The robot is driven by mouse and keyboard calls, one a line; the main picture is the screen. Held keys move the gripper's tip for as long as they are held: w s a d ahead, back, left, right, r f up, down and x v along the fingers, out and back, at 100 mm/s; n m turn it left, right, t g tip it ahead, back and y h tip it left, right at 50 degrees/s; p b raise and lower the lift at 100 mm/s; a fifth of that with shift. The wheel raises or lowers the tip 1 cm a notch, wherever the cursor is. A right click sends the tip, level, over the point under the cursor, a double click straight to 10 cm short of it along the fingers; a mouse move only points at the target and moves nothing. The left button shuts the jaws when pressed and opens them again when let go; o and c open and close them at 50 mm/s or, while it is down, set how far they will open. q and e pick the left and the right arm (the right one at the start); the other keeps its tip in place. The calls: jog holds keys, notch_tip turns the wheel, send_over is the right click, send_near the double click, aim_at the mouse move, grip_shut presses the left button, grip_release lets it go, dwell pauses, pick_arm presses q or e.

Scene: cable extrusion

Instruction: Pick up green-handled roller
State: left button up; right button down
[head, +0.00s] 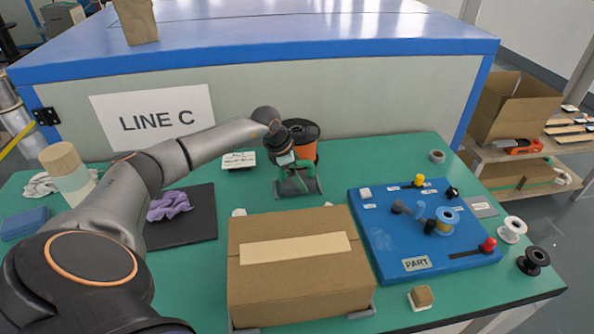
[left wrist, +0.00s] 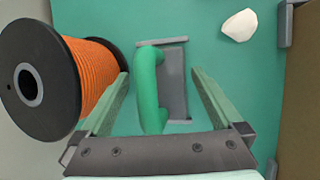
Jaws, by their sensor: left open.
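The green-handled roller (head: 306,168) is at the back middle of the green table, with a grey part below the handle. In the left wrist view its curved green handle (left wrist: 150,92) lies beside a grey rectangular part (left wrist: 176,80). My left gripper (head: 287,162) is right over the roller and hides part of it in the head view. In the left wrist view my left gripper (left wrist: 158,74) is open, with the handle between its two fingers, nearer the left finger. I cannot tell how far down the fingers reach. My right gripper is not in view.
An orange cable spool (head: 304,142) stands close beside the roller; it also shows at the left finger's side in the left wrist view (left wrist: 92,72). A cardboard box (head: 300,285) sits in front. A blue part board (head: 400,262) lies to the right, a black mat (head: 185,232) to the left.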

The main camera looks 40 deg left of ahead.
pick_arm(q)
jog(key=shift+w+f, duration=0.15)
jog(key=shift+f, duration=0.15)
jog(key=shift+c, duration=0.2)
jog(key=shift+r, duration=0.1)
jog(key=c, duration=1.1)
